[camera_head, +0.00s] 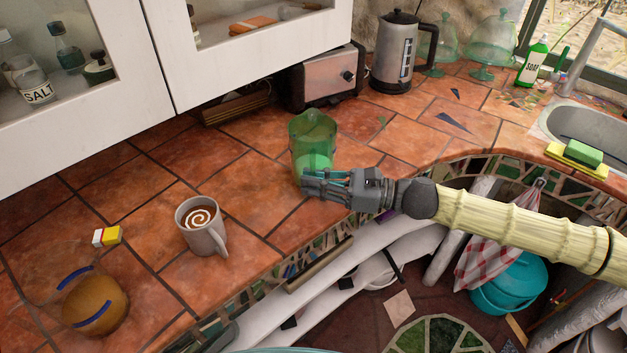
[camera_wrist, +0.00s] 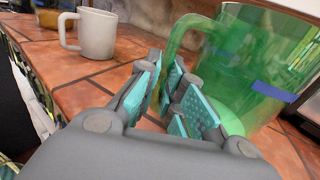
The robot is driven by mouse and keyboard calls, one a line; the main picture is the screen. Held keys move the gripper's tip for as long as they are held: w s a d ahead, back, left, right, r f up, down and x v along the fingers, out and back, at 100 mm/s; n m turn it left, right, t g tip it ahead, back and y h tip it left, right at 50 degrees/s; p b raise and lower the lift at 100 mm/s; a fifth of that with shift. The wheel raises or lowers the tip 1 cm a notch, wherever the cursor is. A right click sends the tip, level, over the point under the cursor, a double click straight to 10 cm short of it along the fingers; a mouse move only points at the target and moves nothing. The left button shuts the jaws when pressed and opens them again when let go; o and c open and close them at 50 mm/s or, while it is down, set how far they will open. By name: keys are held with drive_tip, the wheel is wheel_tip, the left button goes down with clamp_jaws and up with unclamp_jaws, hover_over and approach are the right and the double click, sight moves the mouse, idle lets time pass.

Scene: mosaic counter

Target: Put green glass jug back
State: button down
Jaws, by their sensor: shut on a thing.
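The green glass jug (camera_head: 312,138) is upright at the middle of the tiled counter, near its front edge. It also fills the right of the wrist view (camera_wrist: 262,62), with its handle curving down between my fingers. My gripper (camera_head: 309,183) is at the jug's lower front side, shut on the handle. The teal finger pads (camera_wrist: 170,92) stand on either side of the handle, whose lower end they partly hide. The jug's base appears to be at the counter surface, but I cannot tell if it touches.
A mug (camera_head: 202,228) with a brown drink is left of the jug. A toaster (camera_head: 322,77) and a kettle (camera_head: 397,50) stand behind it. White cabinets (camera_head: 150,93) overhang the back left. Bare tiles (camera_head: 245,190) lie between jug and mug.

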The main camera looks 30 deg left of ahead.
drive_tip(key=shift+f, duration=0.2)
drive_tip(key=c, duration=1.6)
unclamp_jaws()
drive_tip(key=shift+o, duration=0.2)
drive_tip(key=shift+r, duration=0.1)
drive_tip(key=shift+d, duration=0.25)
drive_tip(key=b+v, duration=0.2)
drive_tip(key=v, duration=0.9)
drive_tip(key=shift+d+b, duration=0.25)
drive_tip(key=shift+b, duration=0.05)
drive_tip(key=shift+w, duration=0.1)
